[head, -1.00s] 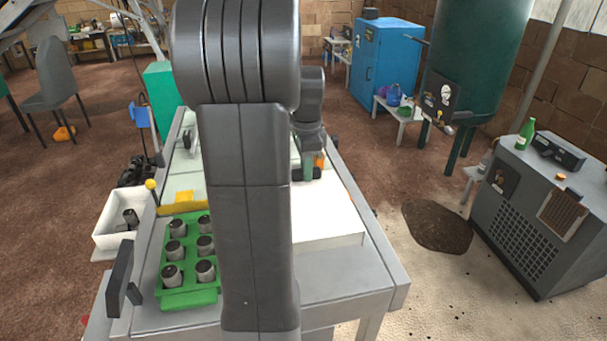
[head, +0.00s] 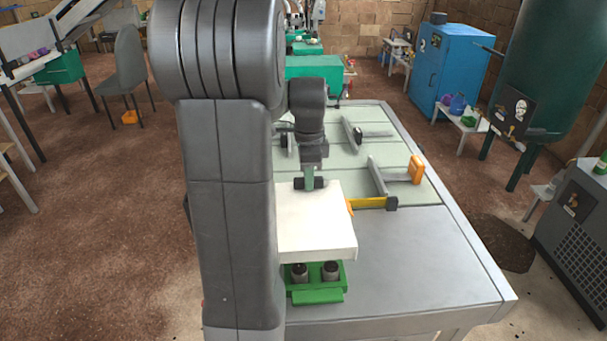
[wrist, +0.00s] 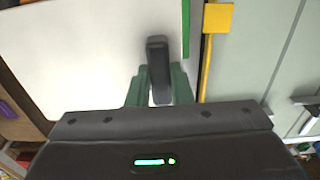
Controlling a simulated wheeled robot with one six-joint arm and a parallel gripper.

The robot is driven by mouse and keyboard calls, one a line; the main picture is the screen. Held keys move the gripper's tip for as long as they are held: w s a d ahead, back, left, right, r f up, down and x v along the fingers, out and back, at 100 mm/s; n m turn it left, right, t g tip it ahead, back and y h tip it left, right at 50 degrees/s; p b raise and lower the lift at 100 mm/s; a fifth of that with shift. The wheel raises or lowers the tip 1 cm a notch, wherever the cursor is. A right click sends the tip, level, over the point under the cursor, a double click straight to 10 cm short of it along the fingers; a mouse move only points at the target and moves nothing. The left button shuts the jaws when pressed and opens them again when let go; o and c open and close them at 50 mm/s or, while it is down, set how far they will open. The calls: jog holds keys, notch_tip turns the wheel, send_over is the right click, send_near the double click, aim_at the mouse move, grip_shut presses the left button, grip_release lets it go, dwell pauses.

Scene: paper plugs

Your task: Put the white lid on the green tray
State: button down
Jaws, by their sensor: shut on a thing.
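The white lid (head: 316,232) is over the back part of the green tray (head: 316,296) in the head view. The tray's front edge and two dark-topped plugs (head: 330,271) show in front of the lid; the rest of the tray is hidden. I cannot tell whether the lid touches the tray or plugs. My gripper (head: 310,184) is at the lid's far side, shut on its dark handle. The wrist view shows the gripper (wrist: 158,88) around that handle (wrist: 157,55), with the white lid (wrist: 80,55) below and a green tray strip (wrist: 186,28) beside it.
A yellow-handled tool (head: 370,203) lies right of the lid. Clamps, one with an orange grip (head: 416,169), stand farther back on the grey table (head: 420,265). The table's front right is clear. My arm hides the table's left side.

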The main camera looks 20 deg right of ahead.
aim_at(309, 203)
jog(key=shift+d, duration=0.1)
dwell(0.3)
jog(key=shift+f+b, duration=2.65)
jog(key=shift+f, duration=1.8)
jog(key=shift+f+b, duration=0.35)
jog(key=shift+f, duration=0.2)
jog(key=c, duration=1.2)
grip_release()
notch_tip(309, 203, up, 14)
jog(key=shift+f+b, duration=0.1)
jog(key=shift+b, duration=0.2)
jog(key=shift+f, duration=0.1)
